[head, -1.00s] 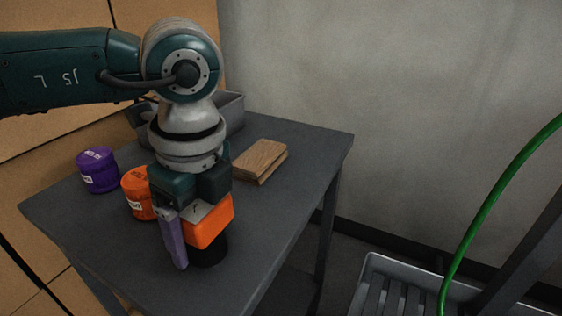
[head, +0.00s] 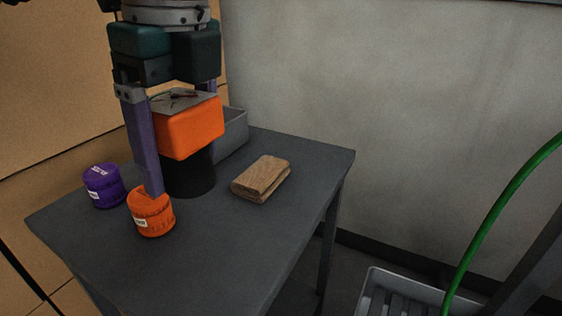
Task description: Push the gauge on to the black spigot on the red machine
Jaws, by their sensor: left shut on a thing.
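The gauge (head: 193,128) is an orange box with a grey top face bearing dark marks, and a black cylinder (head: 190,176) below it. My left gripper (head: 186,150) is shut on the gauge from above, with one purple-grey finger along its near left side and the other mostly hidden behind it. The gauge looks upright and raised above the table. The red machine and its black spigot are not in view. My right gripper is not in view.
The dark grey table (head: 235,255) carries an orange tub (head: 155,218), a purple tub (head: 104,188), a wooden block (head: 262,178) and a grey bin (head: 234,132). The front of the table is clear. A green hose (head: 500,215) and a grey slatted tray (head: 395,285) are at right.

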